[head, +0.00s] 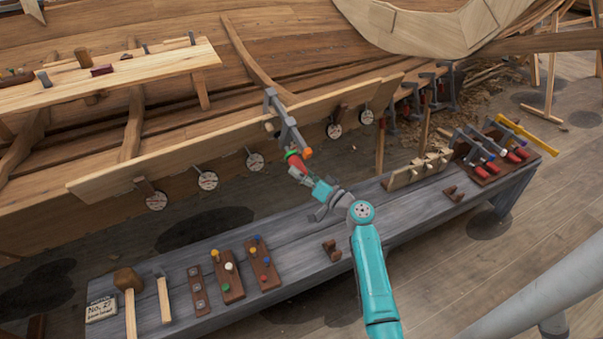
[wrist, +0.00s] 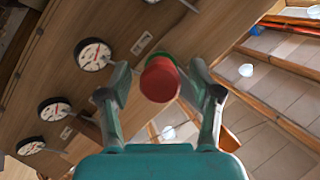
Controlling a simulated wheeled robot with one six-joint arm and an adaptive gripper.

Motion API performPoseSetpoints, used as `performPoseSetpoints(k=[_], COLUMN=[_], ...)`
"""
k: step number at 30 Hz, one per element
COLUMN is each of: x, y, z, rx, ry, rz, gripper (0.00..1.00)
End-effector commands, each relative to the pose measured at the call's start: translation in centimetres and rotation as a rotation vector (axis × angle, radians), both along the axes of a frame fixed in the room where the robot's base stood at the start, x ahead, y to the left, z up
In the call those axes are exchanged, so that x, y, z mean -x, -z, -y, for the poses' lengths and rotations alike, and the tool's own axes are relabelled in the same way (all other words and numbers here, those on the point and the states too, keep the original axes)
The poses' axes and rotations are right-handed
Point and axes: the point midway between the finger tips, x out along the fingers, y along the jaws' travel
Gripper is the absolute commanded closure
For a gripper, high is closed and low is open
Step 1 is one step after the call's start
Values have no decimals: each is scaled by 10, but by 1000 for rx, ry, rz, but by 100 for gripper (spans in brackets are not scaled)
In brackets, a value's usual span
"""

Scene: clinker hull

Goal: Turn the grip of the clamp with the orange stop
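The clamp (head: 286,122) is grey and sits on the edge of the hull plank, with an orange stop (head: 307,153) at its lower end. Its red grip (head: 296,168) has a green collar (head: 291,154). In the wrist view the red grip (wrist: 159,80) points towards the camera, with the green collar (wrist: 162,59) behind it. My gripper (wrist: 160,78) is open, one finger on each side of the grip, with gaps visible on both sides. In the head view my gripper (head: 299,174) is at the grip, and contact is unclear there.
Round gauges (head: 208,180) hang along the plank (head: 120,182). A grey bench (head: 190,250) below holds a mallet (head: 128,282), peg boards (head: 262,262) and a rack of red-handled clamps (head: 487,158). More clamps (head: 440,85) are on the hull at the right.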

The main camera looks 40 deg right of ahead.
Motion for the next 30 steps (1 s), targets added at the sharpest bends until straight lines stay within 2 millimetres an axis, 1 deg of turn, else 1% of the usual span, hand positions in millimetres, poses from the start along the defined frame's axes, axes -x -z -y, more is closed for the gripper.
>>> performPoseSetpoints(k=[4,7,11,15,21,25,30], x=[3,12,34,63,97,111,119], y=[1,2,4,6,9,10,11], z=[0,1,4,7,11,12,12], rx=[0,-1,-2,-1,0,0,0], ry=[1,1,3,3,3,2,0], rz=[-1,-2,-1,-1,-1,-1,0], gripper=[36,36,36,36,36,36,36])
